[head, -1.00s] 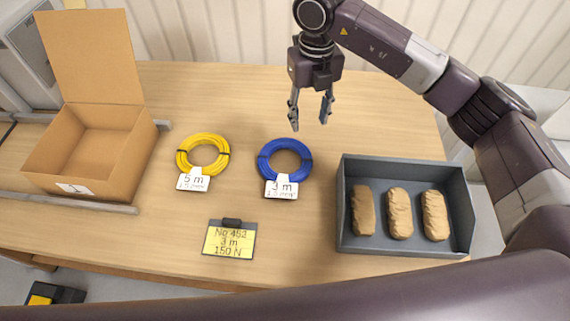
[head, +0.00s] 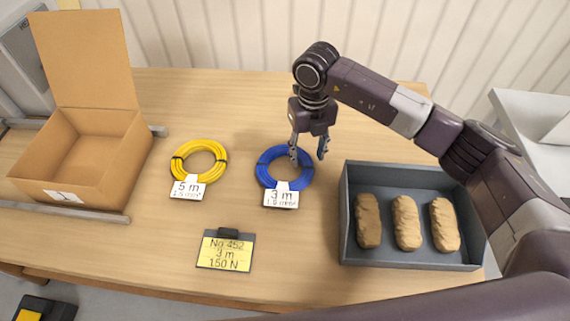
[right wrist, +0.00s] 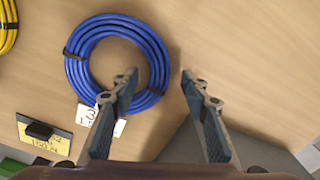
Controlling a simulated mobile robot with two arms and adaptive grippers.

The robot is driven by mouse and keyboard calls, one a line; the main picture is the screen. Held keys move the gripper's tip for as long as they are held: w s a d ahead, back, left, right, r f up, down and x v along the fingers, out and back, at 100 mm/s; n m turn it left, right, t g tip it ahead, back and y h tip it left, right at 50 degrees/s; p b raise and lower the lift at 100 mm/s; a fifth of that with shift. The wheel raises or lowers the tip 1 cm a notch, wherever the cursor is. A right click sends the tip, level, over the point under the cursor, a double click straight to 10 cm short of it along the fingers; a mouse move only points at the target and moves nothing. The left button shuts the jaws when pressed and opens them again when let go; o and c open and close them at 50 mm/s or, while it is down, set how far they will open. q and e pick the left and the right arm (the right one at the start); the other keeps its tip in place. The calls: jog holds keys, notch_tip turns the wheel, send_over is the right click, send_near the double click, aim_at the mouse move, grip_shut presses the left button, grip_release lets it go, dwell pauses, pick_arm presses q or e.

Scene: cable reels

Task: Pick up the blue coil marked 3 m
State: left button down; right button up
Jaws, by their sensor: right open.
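The blue coil (head: 271,176) lies flat on the table, with a white tag (head: 281,198) reading 3 m at its front. My right gripper (head: 309,158) is open and empty, above the right side of the coil. In the right wrist view the blue coil (right wrist: 84,42) is at the upper left. There, my right gripper (right wrist: 158,74) has one finger over the coil's ring and the other to its right, over bare table. I cannot tell the height above the coil exactly. My left gripper is not in view.
A yellow coil (head: 218,162) tagged 5 m lies left of the blue one. A yellow card (head: 225,252) reads No 452, 3 m, 150 N. An open cardboard box (head: 50,170) stands at the far left.

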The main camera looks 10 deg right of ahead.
jog(key=shift+f, duration=0.95)
grip_shut()
jog(key=shift+r, duration=0.1)
